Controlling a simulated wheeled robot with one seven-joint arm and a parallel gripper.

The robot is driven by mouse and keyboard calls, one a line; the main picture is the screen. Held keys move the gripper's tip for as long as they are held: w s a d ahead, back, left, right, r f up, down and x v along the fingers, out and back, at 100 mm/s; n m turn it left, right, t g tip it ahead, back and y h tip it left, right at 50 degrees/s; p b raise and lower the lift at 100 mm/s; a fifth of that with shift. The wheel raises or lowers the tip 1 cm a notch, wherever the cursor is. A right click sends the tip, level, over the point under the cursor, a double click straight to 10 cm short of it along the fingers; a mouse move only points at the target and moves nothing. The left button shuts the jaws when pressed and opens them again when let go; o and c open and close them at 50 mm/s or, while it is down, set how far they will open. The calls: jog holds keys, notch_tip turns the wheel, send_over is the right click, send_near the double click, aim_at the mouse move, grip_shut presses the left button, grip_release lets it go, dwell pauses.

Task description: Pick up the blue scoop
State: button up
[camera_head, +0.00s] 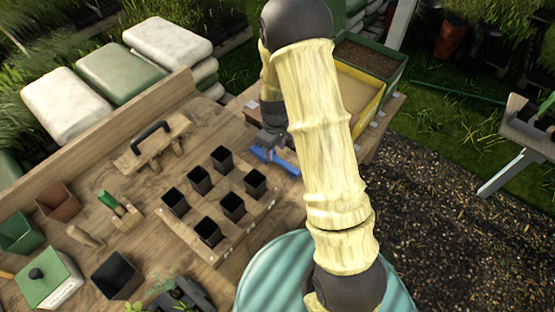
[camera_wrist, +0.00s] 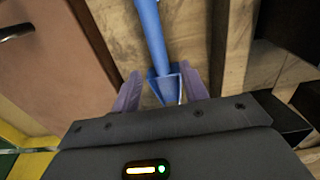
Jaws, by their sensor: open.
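The blue scoop (camera_head: 284,163) lies on the wooden bench in the head view, partly hidden behind my arm and gripper. In the wrist view the scoop (camera_wrist: 152,38) runs down from the top edge, and its wider, hollow end lies between my two purple fingers. My gripper (camera_wrist: 162,88) is open, with one finger on each side of the scoop and a gap visible on both sides. In the head view my gripper (camera_head: 270,145) is over the scoop's left part. I cannot tell how high the fingertips are above the bench.
A rack of black pots (camera_head: 232,206) stands left of the scoop. A wooden board with a black handle (camera_head: 151,137) lies farther left. A yellow-edged bin (camera_head: 358,98) stands behind at right. A brown box (camera_wrist: 65,50) is close to my gripper's left in the wrist view.

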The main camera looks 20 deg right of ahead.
aim_at(276, 157)
jog(key=shift+s+f+p, duration=0.15)
jog(key=shift+f+p, duration=0.3)
jog(key=shift+f, duration=1.35)
grip_shut()
